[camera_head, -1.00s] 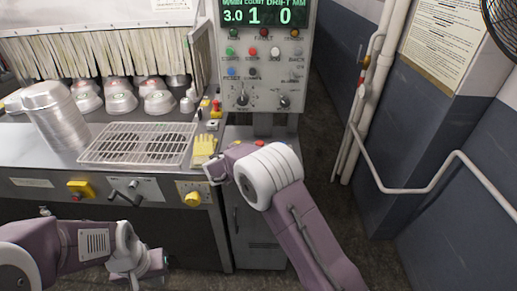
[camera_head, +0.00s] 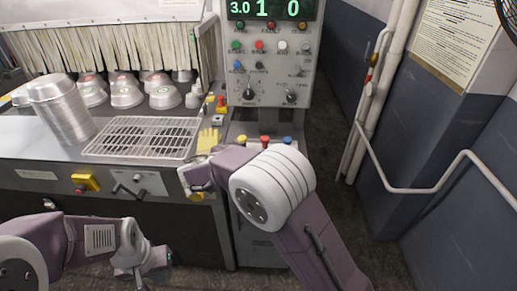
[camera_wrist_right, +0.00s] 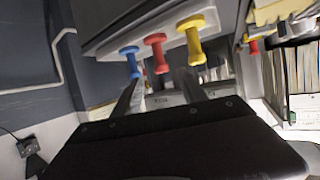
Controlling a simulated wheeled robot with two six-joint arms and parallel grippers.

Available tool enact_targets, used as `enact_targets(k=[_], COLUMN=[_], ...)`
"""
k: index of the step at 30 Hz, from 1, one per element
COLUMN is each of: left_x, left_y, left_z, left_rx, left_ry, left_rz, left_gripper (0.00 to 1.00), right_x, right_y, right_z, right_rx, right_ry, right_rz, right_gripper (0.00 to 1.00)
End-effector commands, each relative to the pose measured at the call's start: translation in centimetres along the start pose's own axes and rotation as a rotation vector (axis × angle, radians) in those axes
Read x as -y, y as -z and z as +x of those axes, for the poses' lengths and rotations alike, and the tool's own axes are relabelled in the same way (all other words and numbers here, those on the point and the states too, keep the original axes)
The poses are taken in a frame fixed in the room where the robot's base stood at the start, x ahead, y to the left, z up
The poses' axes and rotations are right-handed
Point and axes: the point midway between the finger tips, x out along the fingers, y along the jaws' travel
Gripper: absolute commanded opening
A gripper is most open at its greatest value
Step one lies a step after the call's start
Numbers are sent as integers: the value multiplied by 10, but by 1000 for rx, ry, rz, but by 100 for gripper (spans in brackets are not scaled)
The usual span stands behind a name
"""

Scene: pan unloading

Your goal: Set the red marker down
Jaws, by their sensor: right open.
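The red marker (camera_head: 265,140) is a small peg with a wider head. It stands on the ledge below the control panel, between a yellow marker (camera_head: 242,140) and a blue marker (camera_head: 287,141). The right wrist view shows the red marker (camera_wrist_right: 156,52) beyond the fingers, in a row with the blue (camera_wrist_right: 131,60) and yellow (camera_wrist_right: 192,38) ones. My right gripper (camera_head: 190,182) is in front of the counter edge, left of and below the markers. Its fingers (camera_wrist_right: 157,92) are apart with nothing held between them. My left gripper (camera_head: 158,263) hangs low in front of the counter, its fingers unclear.
The control panel (camera_head: 268,75) rises behind the markers. A wire rack (camera_head: 142,138), a yellow glove (camera_head: 207,139), stacked pans (camera_head: 62,108) and several domed pans (camera_head: 127,95) are on the counter. A wall with a pipe rail (camera_head: 420,190) is at the right. Floor shows between panel and wall.

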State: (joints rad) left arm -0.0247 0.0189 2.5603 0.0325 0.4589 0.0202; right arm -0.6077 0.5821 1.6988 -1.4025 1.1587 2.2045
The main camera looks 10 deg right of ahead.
Motion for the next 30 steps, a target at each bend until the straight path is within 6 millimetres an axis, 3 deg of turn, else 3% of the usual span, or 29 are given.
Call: enact_targets(k=[5, 14, 17, 20, 21, 24, 27, 30], left_x=[0, 0, 0, 0, 0, 0, 0, 0], left_y=[0, 0, 0, 0, 0, 0, 0, 0], left_z=[4, 3, 3, 3, 3, 3, 3, 3], left_rx=[0, 0, 0, 0, 0, 0, 0, 0], left_ry=[0, 0, 0, 0, 0, 0, 0, 0], left_rz=[0, 0, 0, 0, 0, 0, 0, 0], left_gripper=[0, 0, 0, 0, 0, 0, 0, 0], right_x=[0, -4, -38, -109, -138, -189, -214, -224], right_y=[0, -1, -22, -70, -93, -141, -170, -183], right_z=[-19, -20, -7, 0, -5, -33, -60, -77], right_rx=[0, 11, 139, 439, 581, 872, 1018, 1052], right_ry=[0, -8, -68, -115, -96, 45, 230, 368], right_rz=[0, -12, -134, -361, -443, -566, -596, -591], right_gripper=[50, 50, 50, 50, 50, 50, 50, 50])
